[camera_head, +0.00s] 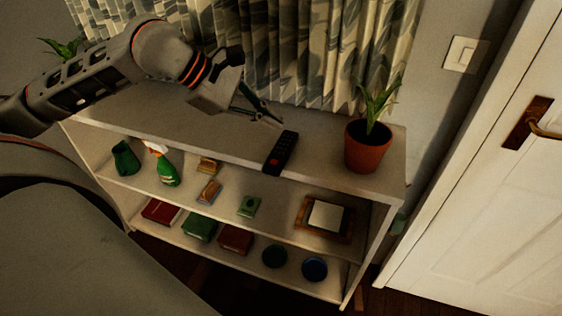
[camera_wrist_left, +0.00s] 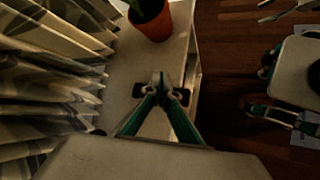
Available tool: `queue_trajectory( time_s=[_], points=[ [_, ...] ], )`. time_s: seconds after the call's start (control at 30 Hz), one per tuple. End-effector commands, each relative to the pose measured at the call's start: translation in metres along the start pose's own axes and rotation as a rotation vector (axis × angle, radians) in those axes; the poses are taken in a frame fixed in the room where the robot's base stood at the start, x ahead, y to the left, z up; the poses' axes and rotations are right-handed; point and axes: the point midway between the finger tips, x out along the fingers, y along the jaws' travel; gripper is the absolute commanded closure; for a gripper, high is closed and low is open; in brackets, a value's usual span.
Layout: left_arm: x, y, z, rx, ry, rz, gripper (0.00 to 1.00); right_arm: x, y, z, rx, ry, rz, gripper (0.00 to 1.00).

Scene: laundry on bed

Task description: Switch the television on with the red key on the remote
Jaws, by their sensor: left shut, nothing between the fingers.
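The remote (camera_head: 283,147) is a slim black bar lying on the top of the shelf unit, its near end at the front edge. Its red key (camera_head: 274,162) shows toward that near end. My left gripper (camera_head: 279,123) is shut and empty, its fingertips just behind the remote's far end in the head view; contact cannot be told. In the left wrist view the shut fingertips (camera_wrist_left: 160,78) lie in front of a dark bar, apparently the remote (camera_wrist_left: 184,97), and hide its middle.
A potted plant (camera_head: 368,147) stands on the top to the right of the remote. Patterned curtains (camera_head: 300,50) hang behind. The lower shelves hold a spray bottle (camera_head: 166,170), books (camera_head: 236,239) and a frame (camera_head: 326,216). The shelf top left of the remote is clear.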

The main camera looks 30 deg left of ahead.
Motion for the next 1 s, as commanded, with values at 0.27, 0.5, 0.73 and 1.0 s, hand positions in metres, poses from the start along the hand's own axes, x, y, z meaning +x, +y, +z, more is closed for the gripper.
queue_trajectory(
  time_s=[0.27, 0.5, 0.73, 1.0],
  points=[
    [-0.003, 0.003, -0.003, 0.017, 0.018, 0.008, 1.00, 0.000, -0.001, -0.001, 0.000, 0.001, -0.002, 0.52],
    [0.000, 0.001, -0.004, 0.014, 0.017, 0.006, 1.00, 0.000, -0.004, 0.001, 0.001, -0.001, -0.006, 0.52],
    [0.017, -0.012, -0.017, 0.011, 0.017, 0.000, 1.00, 0.003, -0.005, 0.011, -0.002, -0.011, -0.007, 0.52],
    [0.041, -0.029, -0.035, 0.012, 0.016, 0.003, 1.00, 0.005, -0.001, 0.014, -0.010, -0.013, 0.002, 0.52]
  ],
)
